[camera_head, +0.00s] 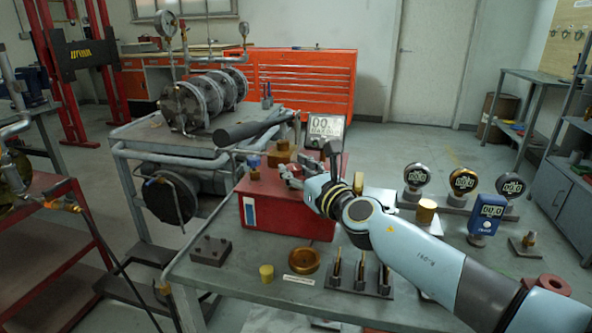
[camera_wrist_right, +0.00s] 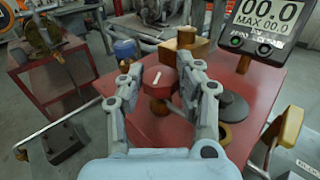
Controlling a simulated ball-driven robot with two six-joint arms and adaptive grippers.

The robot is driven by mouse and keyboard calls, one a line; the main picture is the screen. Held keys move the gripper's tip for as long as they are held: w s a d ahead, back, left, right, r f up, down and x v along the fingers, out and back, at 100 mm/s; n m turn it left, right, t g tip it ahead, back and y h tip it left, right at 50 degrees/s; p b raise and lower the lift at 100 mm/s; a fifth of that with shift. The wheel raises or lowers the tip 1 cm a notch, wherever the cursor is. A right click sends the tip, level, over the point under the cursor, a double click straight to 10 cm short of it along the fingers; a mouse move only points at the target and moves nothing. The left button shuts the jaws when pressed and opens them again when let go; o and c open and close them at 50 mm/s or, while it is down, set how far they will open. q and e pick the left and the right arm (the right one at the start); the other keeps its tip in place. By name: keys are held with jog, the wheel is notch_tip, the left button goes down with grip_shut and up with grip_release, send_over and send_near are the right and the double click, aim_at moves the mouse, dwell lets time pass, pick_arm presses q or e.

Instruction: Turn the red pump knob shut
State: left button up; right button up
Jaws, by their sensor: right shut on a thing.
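The red pump knob (camera_wrist_right: 158,79), with a white mark on its top, sits on the red pump box (camera_wrist_right: 238,78) between the fingers of my right gripper (camera_wrist_right: 160,68). The fingers are shut on the knob from both sides. In the head view the right gripper (camera_head: 287,174) reaches over the red pump box (camera_head: 318,226) on the bench, and I cannot make out the knob behind it. A brass block (camera_wrist_right: 187,42) and a digital readout (camera_wrist_right: 264,22) showing 00.0 stand beyond the gripper. My left gripper is not in view.
A blue fitting (camera_wrist_right: 125,49) is close left of the gripper. Several round gauges (camera_head: 463,180) and a blue meter (camera_head: 487,214) stand right. A brass dish (camera_head: 304,261) lies in front.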

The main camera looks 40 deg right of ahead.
jog(key=shift+a+r+m+h+p, duration=0.1)
jog(key=shift+m+h+p, duration=0.4)
jog(key=shift+h+p, duration=0.35)
jog(key=shift+a+m+g+h+p, duration=0.1)
jog(key=shift+m+g+h+p, duration=0.2)
jog(key=shift+m+h+p, duration=0.5)
jog(key=shift+m+g+h, duration=0.4)
jog(key=shift+m+h, duration=0.1)
jog(key=shift+h, duration=0.65)
jog(key=shift+w+a+m+g+h, duration=0.1)
jog(key=shift+m+g+h, duration=0.8)
jog(key=shift+m+h, duration=0.65)
jog(key=shift+n+h, duration=0.25)
jog(key=o, duration=1.2)
jog(key=shift+c, duration=0.2)
jog(key=v, duration=0.7)
jog(key=shift+s+a, duration=0.2)
jog(key=shift+s, duration=0.05)
